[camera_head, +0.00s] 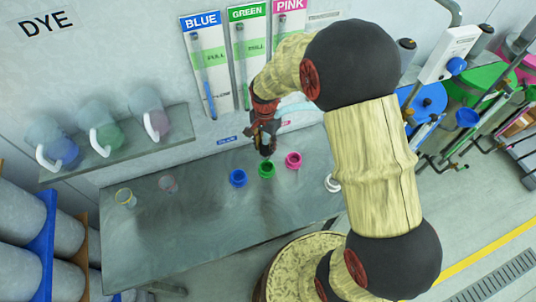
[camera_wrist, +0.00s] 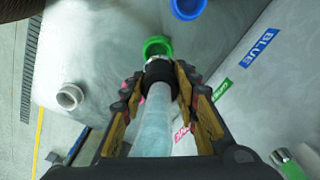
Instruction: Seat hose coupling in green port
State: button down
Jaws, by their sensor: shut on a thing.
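My gripper (camera_wrist: 160,80) is shut on the hose coupling (camera_wrist: 158,69), which has a black collar and a pale metal tip. A translucent hose (camera_wrist: 153,128) runs back from it between the fingers. The green port (camera_wrist: 152,45) lies just beyond the tip, and the tip overlaps its near rim in the wrist view. I cannot tell whether the tip is inside the port or only above it. In the head view my gripper (camera_head: 265,142) points down just above the green port (camera_head: 266,170); the coupling is hard to make out there.
The blue port (camera_head: 238,178) and pink port (camera_head: 293,160) flank the green one on the grey bench (camera_head: 190,225). A white port (camera_head: 332,183) is partly hidden by my arm. Glasses (camera_head: 126,198) stand at the bench's left. A shelf with jugs (camera_head: 100,140) hangs behind.

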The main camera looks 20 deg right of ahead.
aim_at(267, 156)
jog(key=shift+s+d+f+b, duration=0.2)
jog(key=shift+f+b, duration=0.15)
jog(key=shift+f, duration=0.15)
jog(key=shift+a+f+b, duration=0.15)
jog(key=shift+f+b, duration=0.25)
jog(key=shift+f, duration=0.25)
jog(key=shift+w+f+b, duration=0.1)
jog(key=shift+f+b, duration=0.75)
jog(key=shift+f, duration=0.45)
jog(key=shift+f, duration=0.55)
jog(key=shift+f+b, duration=0.4)
jog(key=shift+b, duration=0.05)
jog(key=shift+f, duration=0.2)
jog(key=shift+f+b, duration=0.6)
jog(key=shift+f, duration=0.3)
